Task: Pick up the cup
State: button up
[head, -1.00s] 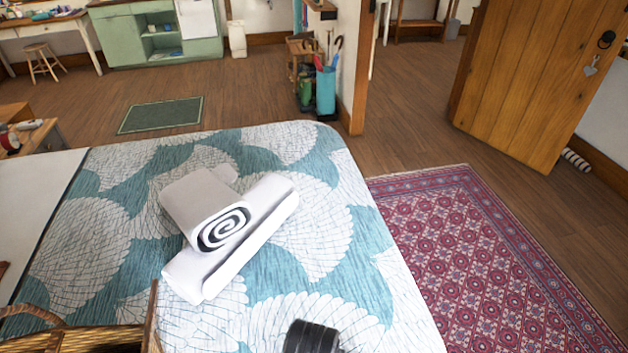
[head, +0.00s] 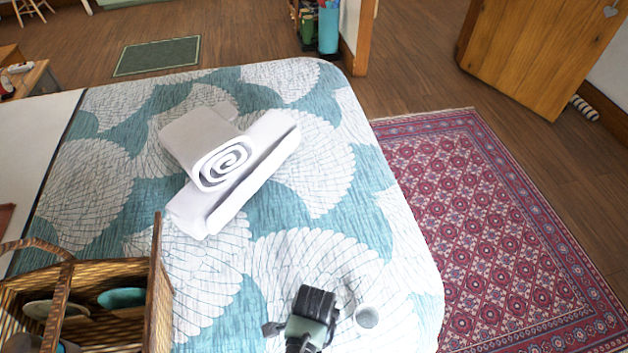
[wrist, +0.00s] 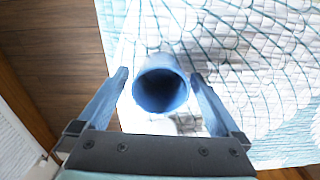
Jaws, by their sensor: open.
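The cup (head: 367,316) is a small, pale, round thing near the front right edge of the bed in the head view, just right of the dark end of my arm. In the wrist view the cup (wrist: 160,85) looks blue in shade, with its open, dark mouth facing the camera. My gripper (wrist: 160,78) is open, with one finger on each side of the cup. Narrow gaps show between the fingers and the cup's wall. In the head view the fingers are hard to make out.
The bed (head: 330,180) has a teal and white quilt. White rolled towels (head: 225,165) lie on its middle. A wicker basket (head: 160,300) with dishes stands at the lower left. A red patterned rug (head: 500,220) lies on the floor to the right. The quilt around the cup is clear.

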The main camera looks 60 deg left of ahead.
jog(key=c, duration=1.4)
jog(key=shift+r, duration=0.15)
